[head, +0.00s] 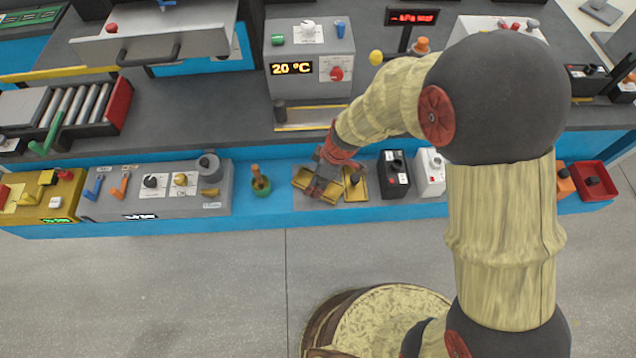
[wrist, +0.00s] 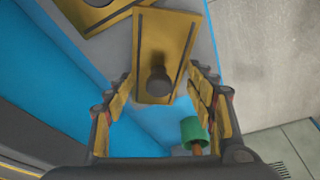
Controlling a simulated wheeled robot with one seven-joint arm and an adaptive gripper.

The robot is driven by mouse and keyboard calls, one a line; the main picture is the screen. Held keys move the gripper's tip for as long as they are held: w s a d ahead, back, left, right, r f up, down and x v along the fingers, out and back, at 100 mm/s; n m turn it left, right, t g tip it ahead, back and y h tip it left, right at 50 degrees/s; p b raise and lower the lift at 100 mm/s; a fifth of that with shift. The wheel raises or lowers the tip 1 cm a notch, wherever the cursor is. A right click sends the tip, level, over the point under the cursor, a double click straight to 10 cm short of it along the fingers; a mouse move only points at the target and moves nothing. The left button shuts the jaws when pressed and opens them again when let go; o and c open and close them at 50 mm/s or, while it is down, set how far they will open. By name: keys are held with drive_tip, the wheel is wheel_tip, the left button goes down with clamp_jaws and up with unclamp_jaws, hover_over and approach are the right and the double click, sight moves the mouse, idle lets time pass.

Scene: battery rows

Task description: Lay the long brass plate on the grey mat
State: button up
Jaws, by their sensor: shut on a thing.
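A brass plate (wrist: 165,38) with a dark knob lies between the fingers of my gripper (wrist: 162,75) in the wrist view, and my gripper is shut on it. In the head view my gripper (head: 322,182) partly covers this plate (head: 303,180). A second brass plate (head: 357,188) with a dark knob is just to its right, and part of it shows at the top left of the wrist view (wrist: 108,14). The grey mat (head: 302,203) is under and around them. I cannot tell whether the held plate touches the mat, or compare the plates' lengths.
A black box (head: 394,176) and a white box (head: 430,174) stand to the right. A grey panel (head: 165,190) is further left.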

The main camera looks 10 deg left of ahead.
drive_tip(key=shift+s+f, duration=0.1)
drive_tip(key=c, duration=1)
clamp_jaws()
